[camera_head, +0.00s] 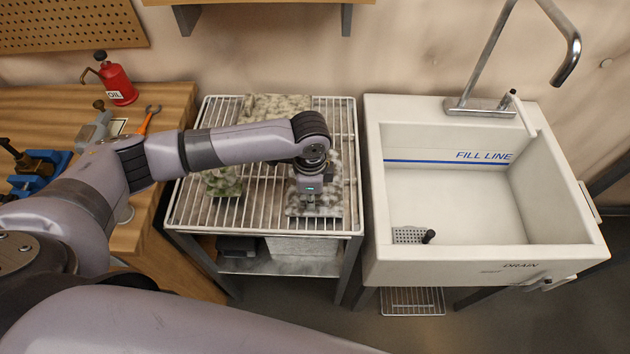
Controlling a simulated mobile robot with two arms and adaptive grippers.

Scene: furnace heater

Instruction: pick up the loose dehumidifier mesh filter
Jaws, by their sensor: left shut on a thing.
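My left gripper (309,200) points down over the right front part of a white wire rack (188,205). It is shut on a flat, dusty grey panel (333,203), which looks like the mesh filter. The wrist and fingers hide the panel's middle, and I cannot tell whether it still rests on the wires. A mottled beige filter (275,104) lies at the back of the rack. A smaller greenish, mottled piece (226,184) lies at the left, partly behind my forearm. My right gripper is not in view.
A white sink (460,190) with a fill line, faucet (485,107) and drain strainer (410,235) stands to the right. A wooden bench (165,100) on the left holds a red oil can (118,85), an orange-handled wrench (148,119) and a blue vise (35,170).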

